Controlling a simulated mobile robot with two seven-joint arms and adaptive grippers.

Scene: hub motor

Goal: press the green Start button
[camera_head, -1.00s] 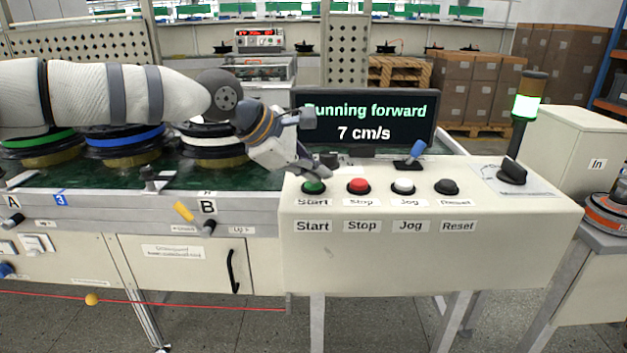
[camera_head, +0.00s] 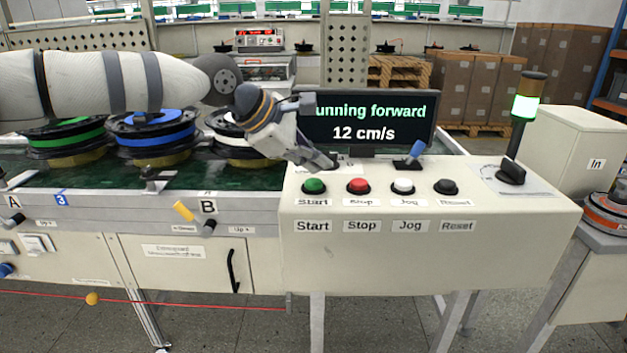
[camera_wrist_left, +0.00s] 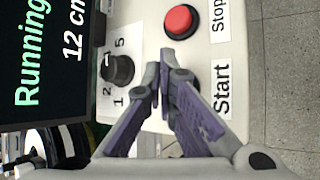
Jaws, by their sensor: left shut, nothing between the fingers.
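The green Start button (camera_head: 314,186) is at the left end of the beige control panel (camera_head: 420,250), above the label "Start". My left gripper (camera_head: 328,166) is shut and empty, its tips just behind and above the button, apart from it in the head view. In the left wrist view, the shut fingers (camera_wrist_left: 162,76) cover the Start button's place beside the "Start" label (camera_wrist_left: 221,88). The display (camera_head: 366,119) reads "Running forward" and 12 cm/s. My right gripper is in no view.
Red Stop (camera_head: 358,185), white Jog (camera_head: 403,186) and black Reset (camera_head: 446,186) buttons line the panel to the right. A blue-tipped lever (camera_head: 416,150) stands behind them. A beacon (camera_head: 525,106) glows green. Hub motors (camera_head: 152,133) ride the conveyor at left.

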